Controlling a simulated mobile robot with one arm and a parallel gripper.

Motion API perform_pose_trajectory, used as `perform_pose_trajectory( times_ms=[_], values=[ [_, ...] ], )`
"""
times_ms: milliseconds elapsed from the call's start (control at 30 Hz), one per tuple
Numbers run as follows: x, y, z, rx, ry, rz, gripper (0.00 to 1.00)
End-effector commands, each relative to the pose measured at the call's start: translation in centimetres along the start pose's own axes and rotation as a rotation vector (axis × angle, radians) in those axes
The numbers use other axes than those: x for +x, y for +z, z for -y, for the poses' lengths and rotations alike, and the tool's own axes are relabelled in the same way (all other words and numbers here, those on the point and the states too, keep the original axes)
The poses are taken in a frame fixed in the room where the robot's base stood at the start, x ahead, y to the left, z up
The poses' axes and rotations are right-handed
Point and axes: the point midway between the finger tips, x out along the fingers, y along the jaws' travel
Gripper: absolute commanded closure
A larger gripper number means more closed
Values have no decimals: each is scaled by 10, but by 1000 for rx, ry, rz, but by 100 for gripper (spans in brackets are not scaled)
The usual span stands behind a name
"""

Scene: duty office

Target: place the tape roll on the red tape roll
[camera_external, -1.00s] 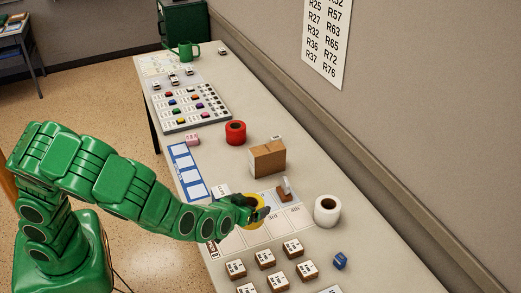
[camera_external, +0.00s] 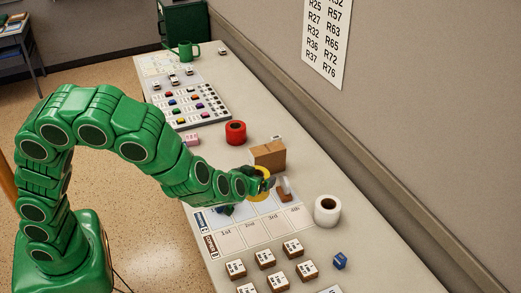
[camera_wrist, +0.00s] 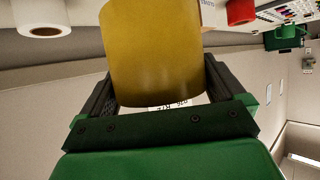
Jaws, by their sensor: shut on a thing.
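A yellow tape roll (camera_wrist: 152,55) is held between the two fingers of my gripper (camera_wrist: 158,95), filling the middle of the wrist view. In the external view my gripper (camera_external: 264,181) is over the table, just in front of a brown box, with part of the yellow roll (camera_external: 258,193) showing. The red tape roll (camera_external: 236,132) stands on the table beyond the box, apart from my gripper. It also shows at the top right of the wrist view (camera_wrist: 241,11). A white tape roll (camera_external: 327,210) stands on the table to the right of my gripper.
The brown box (camera_external: 268,157) stands between my gripper and the red roll. A stamp-like brown block (camera_external: 284,196) is close to my gripper. Lettered blocks (camera_external: 265,258) and a blue die (camera_external: 340,261) lie nearer. A tray of coloured pieces (camera_external: 188,109) and a green mug (camera_external: 186,50) are farther back.

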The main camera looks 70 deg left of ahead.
Motion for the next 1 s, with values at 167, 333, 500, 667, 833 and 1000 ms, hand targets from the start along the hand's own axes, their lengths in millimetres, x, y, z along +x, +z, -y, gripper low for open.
perform_pose_trajectory(
  times_ms=[167,333,500,667,833,1000],
  values=[
    [32,-41,24,-49,-76,-1,45],
    [63,-80,60,-98,-166,-1,45],
    [94,-116,111,-152,-270,-1,45],
    [120,-144,165,-207,-368,-2,45],
    [141,-162,226,-262,-470,1,45],
    [153,-173,275,-302,-550,-1,45]
  ],
)
